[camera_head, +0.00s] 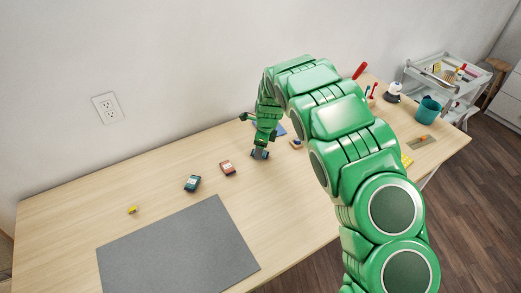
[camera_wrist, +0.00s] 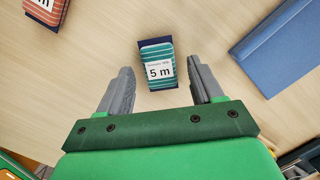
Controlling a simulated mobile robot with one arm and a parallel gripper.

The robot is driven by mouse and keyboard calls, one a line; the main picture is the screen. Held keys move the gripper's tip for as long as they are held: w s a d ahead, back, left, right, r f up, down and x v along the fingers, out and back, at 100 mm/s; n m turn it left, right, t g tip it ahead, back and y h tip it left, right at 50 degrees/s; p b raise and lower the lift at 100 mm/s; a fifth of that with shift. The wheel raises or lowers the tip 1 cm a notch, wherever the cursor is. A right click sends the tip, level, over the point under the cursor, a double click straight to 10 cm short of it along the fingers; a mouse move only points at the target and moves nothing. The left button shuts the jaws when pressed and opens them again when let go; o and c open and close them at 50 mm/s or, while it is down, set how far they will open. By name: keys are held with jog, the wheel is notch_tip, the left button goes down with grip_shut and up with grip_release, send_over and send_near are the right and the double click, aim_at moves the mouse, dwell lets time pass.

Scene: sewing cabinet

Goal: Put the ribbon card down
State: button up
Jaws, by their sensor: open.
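A ribbon card (camera_wrist: 156,50) with teal stripes, a dark blue backing and a white "5 m" label shows in the wrist view. It appears to lie flat on the wooden table. My gripper (camera_wrist: 161,80) is open, with one finger on each side of the card and a visible gap to each. In the head view my gripper (camera_head: 259,154) is low over the table, and the card under it is mostly hidden. A red striped card (camera_head: 228,168) lies left of it, also at the upper left of the wrist view (camera_wrist: 44,8). Another teal card (camera_head: 192,183) lies farther left.
A flat blue item (camera_wrist: 275,48) lies to the right of the card in the wrist view. A grey mat (camera_head: 180,250) covers the front left of the table, with a small yellow object (camera_head: 132,210) behind it. A teal cup (camera_head: 429,109) stands at the far right.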

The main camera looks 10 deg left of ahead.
aim_at(265, 153)
notch_tip(265, 153, up, 11)
jog(key=d, duration=0.1)
jog(key=shift+d, duration=0.3)
